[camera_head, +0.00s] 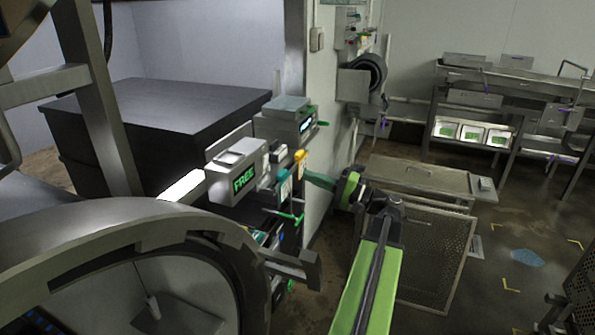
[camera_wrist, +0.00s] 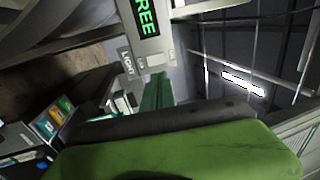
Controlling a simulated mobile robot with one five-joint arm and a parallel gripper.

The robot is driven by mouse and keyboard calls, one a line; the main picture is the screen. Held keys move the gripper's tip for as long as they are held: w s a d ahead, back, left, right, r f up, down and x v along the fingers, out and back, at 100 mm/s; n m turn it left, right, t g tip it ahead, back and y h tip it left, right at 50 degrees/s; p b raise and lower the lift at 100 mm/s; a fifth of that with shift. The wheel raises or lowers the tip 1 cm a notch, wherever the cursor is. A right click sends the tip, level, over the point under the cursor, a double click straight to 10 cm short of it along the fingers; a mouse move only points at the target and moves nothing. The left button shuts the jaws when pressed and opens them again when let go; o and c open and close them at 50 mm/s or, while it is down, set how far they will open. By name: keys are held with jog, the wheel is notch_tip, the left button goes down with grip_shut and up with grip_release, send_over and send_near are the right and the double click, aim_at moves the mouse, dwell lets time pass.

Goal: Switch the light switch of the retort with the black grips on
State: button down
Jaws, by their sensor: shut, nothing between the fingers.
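A grey control box (camera_head: 238,170) with a green "FREE" display stands beside the large round retort opening (camera_head: 130,225) in the head view. In the wrist view the same box (camera_wrist: 161,47) fills the upper middle, with a "LIGHT" label on its lower edge. Small switch parts sit beside that label; their position is too small to tell. My gripper (camera_head: 312,178) is shut and empty, its green fingers pointing left toward the box's right side. In the wrist view its fingers (camera_wrist: 158,84) end close below the box's edge; contact cannot be told. No black grips are clearly visible.
A second grey box (camera_head: 285,123) stands behind the first. Green handles (camera_head: 291,216) and yellow parts (camera_head: 299,155) stick out near my gripper. A mesh-sided metal cart (camera_head: 432,250) stands right of my arm. Open floor (camera_head: 515,285) lies at the right.

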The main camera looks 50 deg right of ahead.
aim_at(267, 159)
jog(key=p+x, duration=0.2)
jog(key=x, duration=1)
jog(key=shift+d, duration=0.15)
jog(key=shift+w, duration=0.1)
